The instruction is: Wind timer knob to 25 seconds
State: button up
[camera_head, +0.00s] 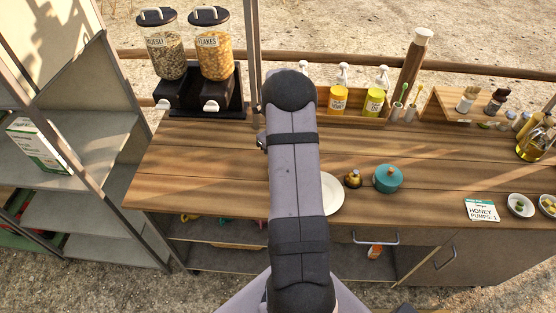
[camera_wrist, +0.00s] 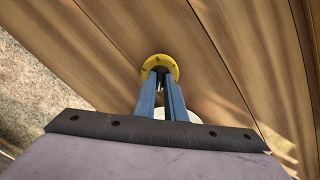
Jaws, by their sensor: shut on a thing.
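The timer (camera_wrist: 174,68) shows in the wrist view as a round yellow dial with dark marks, lying on the wooden counter. My gripper (camera_wrist: 161,76) reaches down to its middle with two blue-grey fingers close together. The fingers are shut on the timer knob, which is mostly hidden between the fingertips. The reading on the dial is too small to make out. In the head view my arm covers the timer and the gripper.
A white plate (camera_head: 331,194) lies right of my arm, with a small brass object (camera_head: 352,179) and a teal lidded pot (camera_head: 388,179) beside it. Cereal dispensers (camera_head: 215,60) stand back left. Bottles (camera_head: 374,102) stand in a rear rack. The counter's left part is clear.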

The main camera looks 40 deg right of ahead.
jog(key=shift+m, duration=0.3)
jog(key=shift+m, duration=1)
jog(key=o, duration=0.4)
jog(key=shift+o, duration=0.2)
jog(key=shift+r, duration=0.2)
jog(key=shift+r+p, duration=2.7)
jog(key=shift+r, duration=0.65)
